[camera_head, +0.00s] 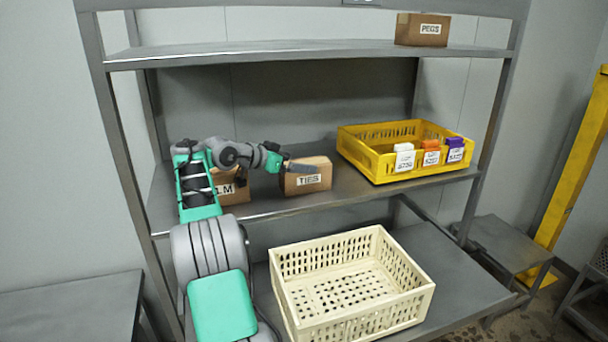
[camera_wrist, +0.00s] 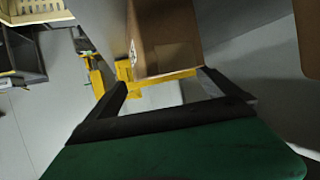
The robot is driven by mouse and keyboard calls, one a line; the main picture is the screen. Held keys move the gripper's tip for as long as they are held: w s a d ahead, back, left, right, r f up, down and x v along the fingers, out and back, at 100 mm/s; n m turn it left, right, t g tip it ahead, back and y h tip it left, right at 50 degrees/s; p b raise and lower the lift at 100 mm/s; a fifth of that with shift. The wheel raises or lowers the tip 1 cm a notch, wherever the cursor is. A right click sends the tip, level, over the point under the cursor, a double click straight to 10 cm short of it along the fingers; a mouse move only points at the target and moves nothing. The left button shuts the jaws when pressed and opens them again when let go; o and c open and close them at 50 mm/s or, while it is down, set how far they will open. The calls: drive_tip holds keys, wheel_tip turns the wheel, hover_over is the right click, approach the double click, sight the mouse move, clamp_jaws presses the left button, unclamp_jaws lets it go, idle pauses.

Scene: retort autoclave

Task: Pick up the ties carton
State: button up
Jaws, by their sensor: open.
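The ties carton (camera_head: 309,182) is a brown box with a white TIES label, standing on the middle shelf. My gripper (camera_head: 298,167) reaches in from the left at the carton's upper left, and its dark fingers overlap the carton's top in the head view. In the wrist view, my gripper (camera_wrist: 164,82) has its two fingers spread, with nothing held between them. A brown carton (camera_wrist: 165,38), which looks like the ties carton, lies just beyond the fingertips there. Whether the fingers touch it I cannot tell.
A carton labelled "LM" (camera_head: 238,190) stands left of the ties carton, partly hidden by my arm. A yellow crate (camera_head: 365,160) with small labelled boxes is on the right. A cream crate (camera_head: 428,290) sits below. A PEGS carton (camera_head: 410,30) stands on the top shelf (camera_head: 250,52).

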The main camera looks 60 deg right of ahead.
drive_tip(key=x, duration=0.2)
drive_tip(key=shift+s+d+f, duration=0.1)
drive_tip(key=shift+s+d, duration=0.05)
drive_tip(key=shift+d, duration=0.2)
drive_tip(key=shift+a, duration=0.1)
drive_tip(key=shift+c, duration=0.4)
drive_tip(key=shift+f, duration=0.1)
clamp_jaws()
